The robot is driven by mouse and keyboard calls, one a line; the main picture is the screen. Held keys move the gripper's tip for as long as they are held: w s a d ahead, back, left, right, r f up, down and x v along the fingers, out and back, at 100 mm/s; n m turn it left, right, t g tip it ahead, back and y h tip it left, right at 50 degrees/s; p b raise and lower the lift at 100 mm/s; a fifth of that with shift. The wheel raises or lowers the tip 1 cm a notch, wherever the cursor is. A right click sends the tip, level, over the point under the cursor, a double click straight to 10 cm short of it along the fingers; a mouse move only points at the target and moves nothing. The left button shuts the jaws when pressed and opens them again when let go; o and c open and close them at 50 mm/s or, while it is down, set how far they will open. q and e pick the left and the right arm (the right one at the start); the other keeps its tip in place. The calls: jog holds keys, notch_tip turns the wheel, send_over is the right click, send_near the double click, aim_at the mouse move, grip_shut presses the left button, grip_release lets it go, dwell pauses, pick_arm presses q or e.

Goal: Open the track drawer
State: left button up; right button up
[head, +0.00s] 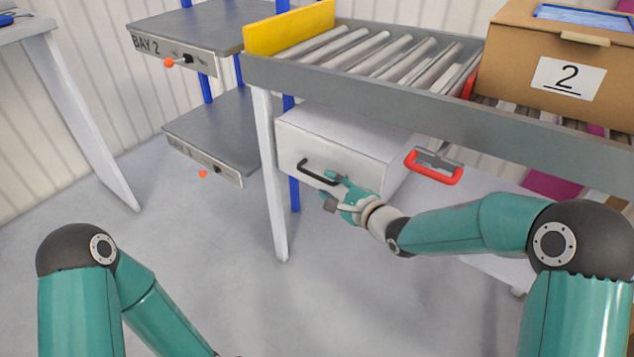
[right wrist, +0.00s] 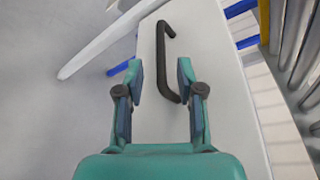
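The track drawer (head: 310,155) is a white box under the roller track, with a black bar handle (head: 318,173) on its front. The drawer appears shut, though its depth is hard to judge. My right gripper (head: 334,186) is at the right end of the handle in the head view. In the right wrist view my right gripper (right wrist: 160,75) is open, and the black handle (right wrist: 166,60) shows between and beyond its fingertips. I cannot tell whether a finger touches it. My left arm is low at the left in the head view; its gripper is out of view.
The roller track (head: 370,55) runs above the drawer, with a yellow end plate (head: 290,27). A red handle (head: 433,167) hangs right of the drawer. A cardboard box marked 2 (head: 550,70) sits on the track. Grey shelves (head: 215,130) stand at left. The floor in front is clear.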

aim_at(322, 181)
jog(key=shift+b+x, duration=0.55)
jog(key=shift+x, duration=2.15)
grip_shut()
jog(key=shift+f, duration=0.1)
